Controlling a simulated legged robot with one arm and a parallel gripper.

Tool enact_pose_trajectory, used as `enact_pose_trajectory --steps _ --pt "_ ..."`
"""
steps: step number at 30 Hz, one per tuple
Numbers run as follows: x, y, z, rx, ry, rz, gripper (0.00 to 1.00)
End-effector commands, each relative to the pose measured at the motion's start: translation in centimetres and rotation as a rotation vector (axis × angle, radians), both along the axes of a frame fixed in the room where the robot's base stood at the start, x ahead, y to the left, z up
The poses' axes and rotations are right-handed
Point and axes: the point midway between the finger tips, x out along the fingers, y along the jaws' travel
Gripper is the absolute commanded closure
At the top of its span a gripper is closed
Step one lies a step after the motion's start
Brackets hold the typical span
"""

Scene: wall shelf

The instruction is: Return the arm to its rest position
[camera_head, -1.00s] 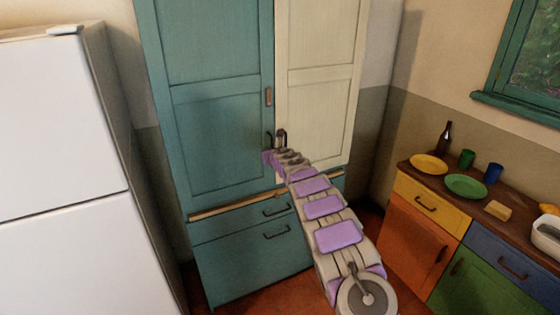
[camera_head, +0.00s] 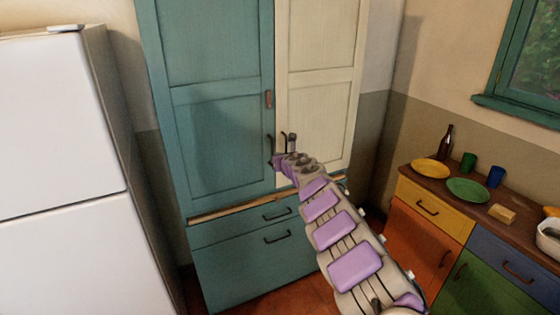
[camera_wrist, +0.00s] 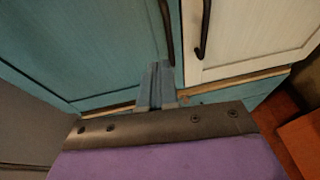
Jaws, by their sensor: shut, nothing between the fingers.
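My arm, in purple and beige segments, reaches from the bottom right of the head view up toward the tall cupboard. Its end is small and partly hidden by the arm's own links there. In the wrist view my gripper (camera_wrist: 157,88) is shut and empty, its fingers side by side. It is in front of the teal door (camera_wrist: 95,45), just below the dark door handles. The cupboard has a teal left door (camera_head: 222,130) and a cream right door (camera_head: 318,110), both closed.
A white fridge (camera_head: 60,150) stands at the left. Teal drawers (camera_head: 245,262) are under the cupboard doors. At the right, a counter (camera_head: 435,185) holds a yellow plate (camera_head: 431,168), a green plate (camera_head: 467,190), cups and a bottle. Red floor shows between.

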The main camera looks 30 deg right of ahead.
Motion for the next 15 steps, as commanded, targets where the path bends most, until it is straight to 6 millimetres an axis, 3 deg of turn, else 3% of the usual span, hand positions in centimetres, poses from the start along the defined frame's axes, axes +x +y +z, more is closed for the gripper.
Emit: enact_pose_trajectory --steps 15 --pt "-0.86 -0.15 0.34 0.006 0.0 -0.02 1.0"
